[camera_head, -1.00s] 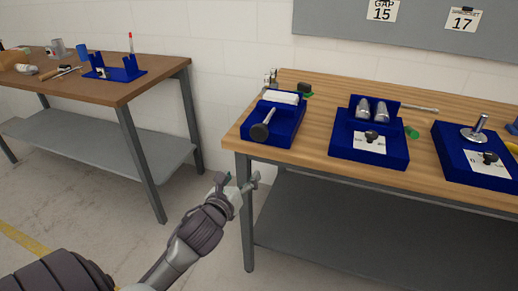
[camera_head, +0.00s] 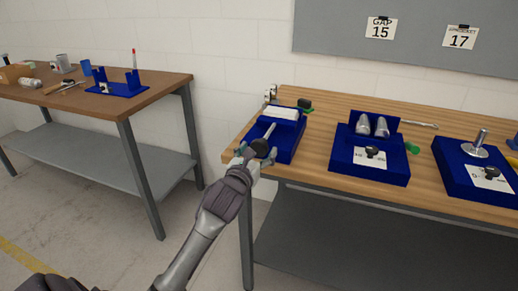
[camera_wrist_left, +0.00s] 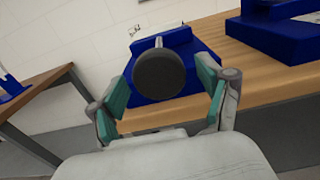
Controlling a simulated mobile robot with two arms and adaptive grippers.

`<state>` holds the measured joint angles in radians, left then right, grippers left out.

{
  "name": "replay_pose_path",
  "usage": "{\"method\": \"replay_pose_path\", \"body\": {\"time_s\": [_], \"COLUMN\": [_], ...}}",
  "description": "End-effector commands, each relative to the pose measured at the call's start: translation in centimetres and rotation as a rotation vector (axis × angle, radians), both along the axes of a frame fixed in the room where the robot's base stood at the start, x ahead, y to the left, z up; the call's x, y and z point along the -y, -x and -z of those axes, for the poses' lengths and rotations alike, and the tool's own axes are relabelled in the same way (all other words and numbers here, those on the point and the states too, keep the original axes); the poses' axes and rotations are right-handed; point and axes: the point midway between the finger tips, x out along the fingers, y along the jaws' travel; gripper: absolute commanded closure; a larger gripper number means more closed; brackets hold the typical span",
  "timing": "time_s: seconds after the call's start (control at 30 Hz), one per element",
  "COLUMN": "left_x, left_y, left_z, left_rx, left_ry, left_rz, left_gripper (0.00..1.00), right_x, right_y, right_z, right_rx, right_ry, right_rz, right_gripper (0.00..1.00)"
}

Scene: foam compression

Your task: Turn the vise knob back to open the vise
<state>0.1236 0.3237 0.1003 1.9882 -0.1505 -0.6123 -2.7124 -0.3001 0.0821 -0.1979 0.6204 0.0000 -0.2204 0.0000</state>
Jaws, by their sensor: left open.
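The blue vise (camera_head: 291,141) sits at the left end of the wooden bench, with a white block (camera_head: 284,113) at its far side. Its round dark knob (camera_head: 259,147) is on a metal rod at the front. My left gripper (camera_head: 256,155) is open at the knob, with a finger to each side of it in the head view. In the left wrist view the knob (camera_wrist_left: 159,73) lies ahead, between and just beyond the open green-padded fingers. I cannot tell whether a finger touches it. My right gripper is not in view.
A blue fixture with two metal cylinders (camera_head: 372,126) stands to the right on the bench (camera_head: 318,160). Another blue fixture (camera_head: 457,165) with a metal post is farther right. A brown table (camera_head: 150,97) with a blue stand is at the left. Floor between them is clear.

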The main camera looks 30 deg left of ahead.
Motion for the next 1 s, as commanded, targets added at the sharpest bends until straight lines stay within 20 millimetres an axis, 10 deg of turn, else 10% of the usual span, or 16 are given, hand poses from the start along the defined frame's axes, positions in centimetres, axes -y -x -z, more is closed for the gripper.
{"method": "replay_pose_path", "body": {"time_s": [0.43,0.8,1.0], "left_x": [-0.24,-0.22,-0.22], "left_y": [-1.03,-1.02,-1.02], "left_z": [0.02,0.03,-0.04], "left_rx": [-0.001,-0.001,0.003], "left_ry": [0.001,0.001,0.016], "left_rz": [0.0,0.0,0.001], "left_gripper": [0.23,0.82,0.82], "right_x": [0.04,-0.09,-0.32], "right_y": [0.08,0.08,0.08], "right_z": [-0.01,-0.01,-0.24], "right_rx": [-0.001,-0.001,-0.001], "right_ry": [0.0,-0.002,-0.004], "right_rz": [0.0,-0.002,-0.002], "right_gripper": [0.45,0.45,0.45]}}
